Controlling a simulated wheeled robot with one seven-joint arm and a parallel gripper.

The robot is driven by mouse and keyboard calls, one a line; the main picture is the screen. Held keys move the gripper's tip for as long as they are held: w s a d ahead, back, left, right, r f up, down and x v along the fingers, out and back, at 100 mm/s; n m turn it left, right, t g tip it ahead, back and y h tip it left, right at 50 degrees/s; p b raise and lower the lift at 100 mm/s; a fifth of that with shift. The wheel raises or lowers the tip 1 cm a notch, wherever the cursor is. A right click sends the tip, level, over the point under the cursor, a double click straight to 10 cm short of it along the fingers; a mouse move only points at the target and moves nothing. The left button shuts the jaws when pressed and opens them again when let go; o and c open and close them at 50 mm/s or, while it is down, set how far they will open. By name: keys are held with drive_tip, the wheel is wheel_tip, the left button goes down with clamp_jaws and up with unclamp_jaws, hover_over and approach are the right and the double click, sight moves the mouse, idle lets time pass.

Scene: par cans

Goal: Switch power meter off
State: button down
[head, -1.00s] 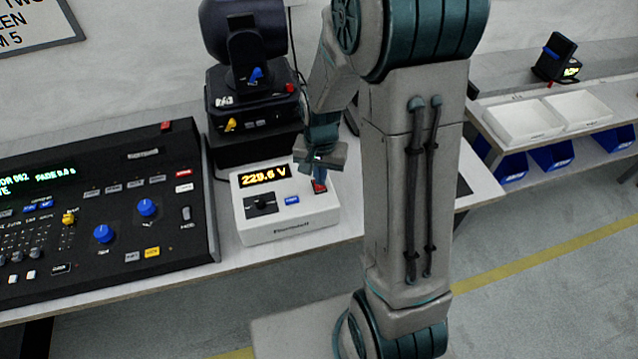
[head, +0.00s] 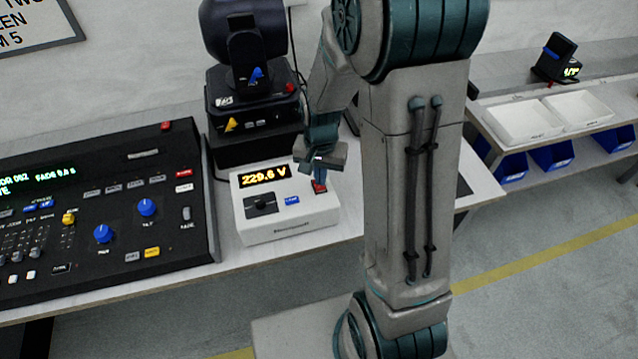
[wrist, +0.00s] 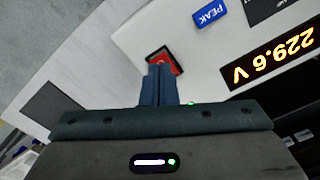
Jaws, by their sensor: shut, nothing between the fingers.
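The power meter (head: 285,222) is a white box on the bench, its orange display (head: 264,175) lit and reading 229.6 V. It has a black knob (head: 262,204), a blue button (head: 292,200) marked PEAK in the wrist view (wrist: 209,13), and a red switch (head: 320,187) at its right. My gripper (head: 318,180) is shut and empty, pointing down with its fingertips at the red switch. In the wrist view the blue fingers (wrist: 158,72) overlap the red switch (wrist: 165,60) in its dark frame and hide part of it. I cannot tell whether they touch.
A black lighting console (head: 125,215) stands left of the meter. A dark moving-head lamp (head: 250,100) stands behind it. White trays (head: 525,122) and blue bins (head: 552,154) are on the right shelf unit. The bench's front edge runs close before the meter.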

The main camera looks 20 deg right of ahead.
drive_tip(key=shift+f+b, duration=0.8)
drive_tip(key=shift+f, duration=0.15)
idle(0.6)
drive_tip(key=shift+r+p, duration=2.55)
drive_tip(key=shift+r, duration=1)
drive_tip(key=s+r+n+t, duration=0.3)
drive_tip(key=s+r+n, duration=0.3)
drive_tip(key=s+r, duration=0.8)
drive_tip(key=shift+s+r+t, duration=0.2)
drive_tip(key=shift+r+t, duration=0.2)
drive_tip(key=shift+r, duration=1)
